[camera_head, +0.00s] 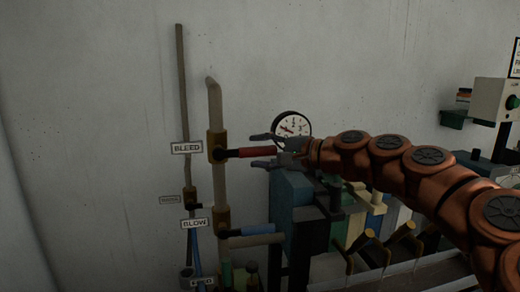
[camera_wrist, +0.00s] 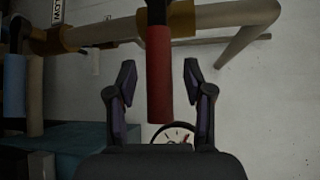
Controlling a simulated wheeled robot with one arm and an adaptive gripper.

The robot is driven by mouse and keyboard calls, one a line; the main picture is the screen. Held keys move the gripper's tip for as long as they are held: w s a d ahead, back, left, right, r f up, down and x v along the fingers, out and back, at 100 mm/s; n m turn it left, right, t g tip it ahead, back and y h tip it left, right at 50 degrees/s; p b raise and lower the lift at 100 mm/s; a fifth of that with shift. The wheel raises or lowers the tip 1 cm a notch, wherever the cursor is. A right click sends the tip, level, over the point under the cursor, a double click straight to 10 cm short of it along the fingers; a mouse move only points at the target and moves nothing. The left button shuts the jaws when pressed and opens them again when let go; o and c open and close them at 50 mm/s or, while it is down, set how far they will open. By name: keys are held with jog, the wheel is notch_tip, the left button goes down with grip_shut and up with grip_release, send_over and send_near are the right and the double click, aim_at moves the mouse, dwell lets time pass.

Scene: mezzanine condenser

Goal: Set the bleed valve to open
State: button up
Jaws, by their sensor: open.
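The bleed valve has a red lever handle (camera_head: 256,152) that points right, roughly level, from a brass body (camera_head: 217,146) on a vertical pipe. A "BLEED" label (camera_head: 187,148) is beside it on the left. My gripper (camera_head: 263,150) is open, with its fingers above and below the outer end of the red handle. In the wrist view the red handle (camera_wrist: 159,75) lies between the two open fingertips (camera_wrist: 160,80), with visible gaps on both sides. Neither finger appears to touch it.
Below, the blow valve has a blue handle (camera_head: 252,230) and a "BLOW" label (camera_head: 195,224). A round gauge (camera_head: 291,125) is on the wall behind my gripper. Blue-grey equipment (camera_head: 293,195) stands below my wrist. The wall above is clear.

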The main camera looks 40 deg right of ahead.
jog(key=shift+w+a, duration=0.1)
jog(key=shift+w, duration=0.15)
jog(key=shift+f, duration=0.1)
grip_shut()
dwell(0.5)
